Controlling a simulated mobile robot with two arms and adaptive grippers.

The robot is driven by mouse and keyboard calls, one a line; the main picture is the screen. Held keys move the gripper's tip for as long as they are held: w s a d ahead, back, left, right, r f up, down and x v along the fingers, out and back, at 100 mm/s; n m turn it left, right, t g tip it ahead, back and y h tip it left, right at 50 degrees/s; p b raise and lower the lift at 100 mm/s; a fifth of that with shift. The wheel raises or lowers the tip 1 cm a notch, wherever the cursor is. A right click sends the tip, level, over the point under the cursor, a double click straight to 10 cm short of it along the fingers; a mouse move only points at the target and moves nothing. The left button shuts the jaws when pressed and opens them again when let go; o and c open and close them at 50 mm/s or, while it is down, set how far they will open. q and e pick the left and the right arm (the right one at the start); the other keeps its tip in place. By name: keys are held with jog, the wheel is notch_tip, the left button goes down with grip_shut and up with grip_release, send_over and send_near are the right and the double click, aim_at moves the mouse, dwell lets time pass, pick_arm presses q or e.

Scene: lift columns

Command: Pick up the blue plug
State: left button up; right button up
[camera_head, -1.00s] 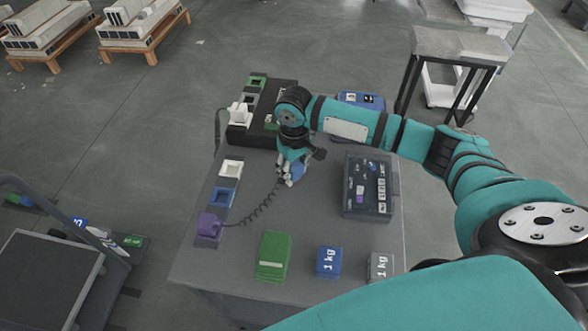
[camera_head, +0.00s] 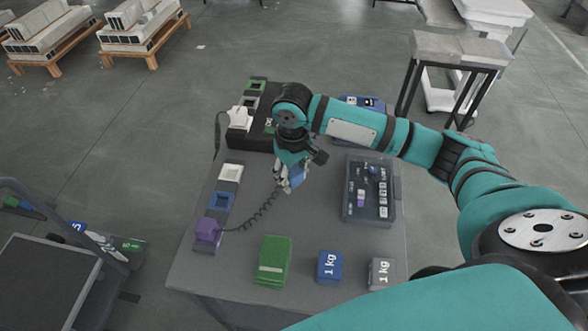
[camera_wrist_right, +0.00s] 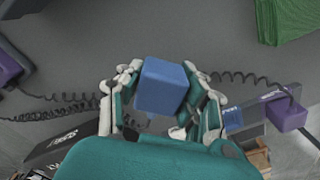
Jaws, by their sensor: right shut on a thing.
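The blue plug (camera_wrist_right: 162,86) is a blue block between the fingers of my right gripper (camera_wrist_right: 165,100) in the wrist view. In the head view the right gripper (camera_head: 287,183) is shut on the blue plug (camera_head: 297,175) over the middle of the table. The fingers partly cover the plug there. Whether the plug touches the table cannot be told. A dark coiled cord (camera_head: 258,212) runs from near the plug to the purple plug (camera_head: 207,230). A blue socket (camera_head: 221,202) lies in the strip at the table's left edge. My left gripper is not in view.
On the grey table (camera_head: 215,275) are a green block stack (camera_head: 272,262), a blue 1 kg weight (camera_head: 330,267), a grey 1 kg weight (camera_head: 381,273) and a dark panel box (camera_head: 367,210). A dark socket unit (camera_head: 262,130) with a white plug (camera_head: 238,118) stands at the back.

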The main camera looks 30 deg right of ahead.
jog(key=s+a, duration=0.2)
jog(key=s, duration=0.1)
jog(key=s+a+r, duration=0.1)
jog(key=s+a, duration=0.1)
jog(key=s, duration=0.2)
jog(key=s+a, duration=0.3)
jog(key=shift+s+r+b, duration=0.15)
jog(key=shift+s+b, duration=0.1)
jog(key=shift+b, duration=0.1)
